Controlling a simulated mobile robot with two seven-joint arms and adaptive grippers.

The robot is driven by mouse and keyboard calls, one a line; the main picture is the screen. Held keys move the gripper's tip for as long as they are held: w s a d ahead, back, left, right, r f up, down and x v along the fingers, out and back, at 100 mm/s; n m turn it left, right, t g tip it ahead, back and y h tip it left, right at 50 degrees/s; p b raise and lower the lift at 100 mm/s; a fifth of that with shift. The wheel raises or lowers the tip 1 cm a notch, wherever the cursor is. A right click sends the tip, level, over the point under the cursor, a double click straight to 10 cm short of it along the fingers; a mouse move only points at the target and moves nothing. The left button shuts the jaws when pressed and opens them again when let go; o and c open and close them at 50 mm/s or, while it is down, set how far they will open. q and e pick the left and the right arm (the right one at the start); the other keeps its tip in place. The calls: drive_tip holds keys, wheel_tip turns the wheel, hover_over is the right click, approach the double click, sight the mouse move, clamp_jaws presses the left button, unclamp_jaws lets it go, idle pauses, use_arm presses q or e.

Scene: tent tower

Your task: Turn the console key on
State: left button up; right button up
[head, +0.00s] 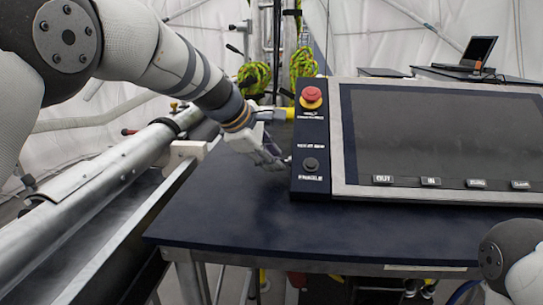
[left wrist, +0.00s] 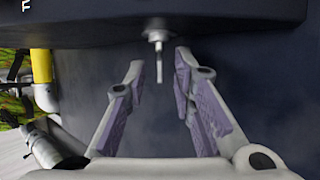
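The console key (left wrist: 158,62) is a small thin metal key in a round silver lock on the side of the dark console box. In the left wrist view it sticks out between the tips of my left gripper (left wrist: 159,76). The two lilac-padded fingers are open, one on each side of the key, with gaps on both sides. In the head view my left gripper (head: 273,160) is at the left side of the console's dark button panel (head: 311,130), just above the table. The key is not distinguishable there. My right gripper is out of view.
The button panel carries a red emergency button (head: 311,96) and a black knob (head: 310,164). A large grey screen (head: 450,135) lies to the right. The dark table (head: 250,220) is clear in front. A metal rail (head: 100,170) runs along the left.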

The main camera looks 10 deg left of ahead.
use_arm(q)
drive_tip(key=shift+r, duration=0.1)
clamp_jaws()
drive_tip(key=shift+s+r+t, duration=0.15)
drive_tip(key=shift+s+t, duration=0.05)
drive_tip(key=shift+t, duration=0.3)
drive_tip(key=t, duration=0.1)
drive_tip(key=f+m+t, duration=0.1)
drive_tip(key=t, duration=0.2)
drive_tip(key=shift+s+a+f+h, duration=0.1)
drive_tip(key=shift+s+f+h, duration=0.15)
drive_tip(key=shift+f+h, duration=0.05)
drive_tip(key=shift+m+t, duration=0.4)
drive_tip(key=shift+t, duration=0.4)
drive_tip(key=shift+r, duration=0.1)
